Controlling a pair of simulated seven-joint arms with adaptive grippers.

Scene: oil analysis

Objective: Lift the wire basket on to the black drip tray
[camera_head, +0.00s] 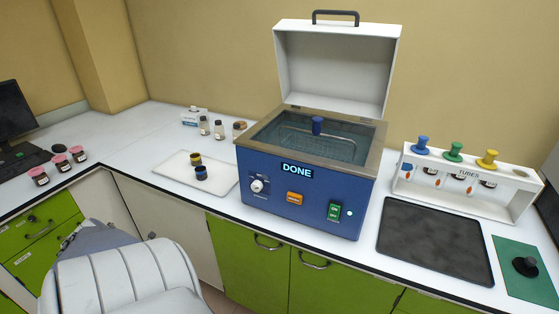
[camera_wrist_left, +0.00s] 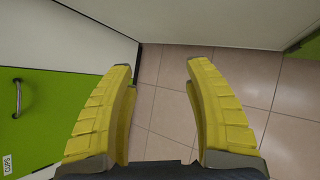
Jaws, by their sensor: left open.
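The wire basket (camera_head: 335,147) sits inside the open blue bath (camera_head: 258,212), whose panel reads DONE. A blue knob (camera_head: 318,125) stands up at the basket's handle. The black drip tray (camera_head: 433,241) lies flat and empty on the counter to the right of the bath. My left gripper shows in the left wrist view (camera_wrist_left: 160,75) with its yellow fingers apart and nothing between them. It points down at the floor beside the cabinets, away from the basket. In the head view its fingers cannot be made out. My right gripper is in neither view.
The bath's white lid (camera_head: 335,65) stands open behind it. A white tube rack (camera_head: 465,185) with coloured knobs stands behind the drip tray. A green mat (camera_head: 510,285) with a black object lies right of it. A white tray (camera_head: 212,180) with two small jars lies left of the bath.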

